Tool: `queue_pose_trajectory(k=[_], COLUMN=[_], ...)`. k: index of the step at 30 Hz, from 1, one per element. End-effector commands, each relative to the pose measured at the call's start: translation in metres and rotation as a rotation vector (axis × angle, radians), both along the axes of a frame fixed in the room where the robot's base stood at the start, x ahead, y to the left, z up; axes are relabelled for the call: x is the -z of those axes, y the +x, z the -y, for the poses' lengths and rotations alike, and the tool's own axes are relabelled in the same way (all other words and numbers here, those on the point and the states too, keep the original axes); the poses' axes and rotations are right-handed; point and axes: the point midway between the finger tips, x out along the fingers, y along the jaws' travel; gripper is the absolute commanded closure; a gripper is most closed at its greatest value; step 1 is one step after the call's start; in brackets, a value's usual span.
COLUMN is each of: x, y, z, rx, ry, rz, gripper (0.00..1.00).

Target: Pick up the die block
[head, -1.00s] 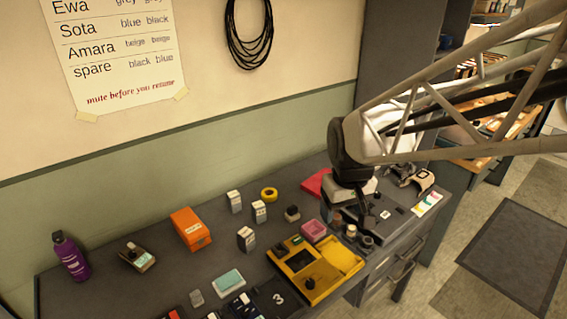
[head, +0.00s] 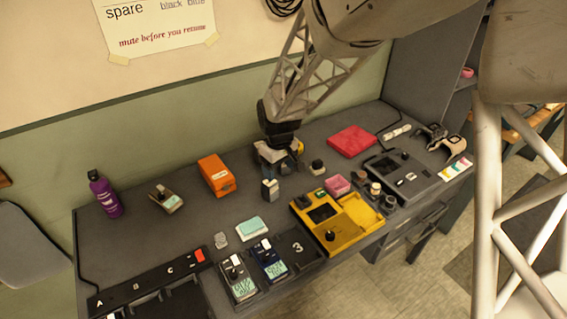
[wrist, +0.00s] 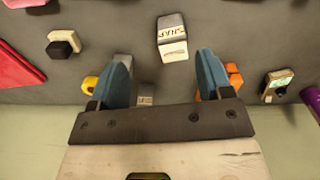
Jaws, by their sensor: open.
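No face with pips shows, so I cannot tell which block is the die block. A pale block with grey sides, lettered "SNAP" (wrist: 172,40), stands on the bench in the wrist view, just beyond my fingertips. It also shows in the head view (head: 270,190), just in front of my gripper (head: 282,166). A second pale block (wrist: 146,96) shows low between the fingers, partly hidden; another is mostly behind the left finger.
An orange box (head: 216,175) stands left of my gripper. A red flat object (head: 352,140) lies right. A yellow ring (wrist: 90,84) is partly behind the left finger. A purple bottle (head: 105,196) stands far left.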

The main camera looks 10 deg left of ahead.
Motion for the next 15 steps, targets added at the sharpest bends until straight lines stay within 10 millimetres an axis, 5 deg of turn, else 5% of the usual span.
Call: queue_pose_trajectory(k=[6, 15], x=[0.022, 0.024], y=[0.003, 0.003], z=[-0.026, -0.029], rx=[-0.053, -0.06], ry=[-0.006, -0.006], rz=[-0.01, -0.011], gripper=[0.28, 0.28])
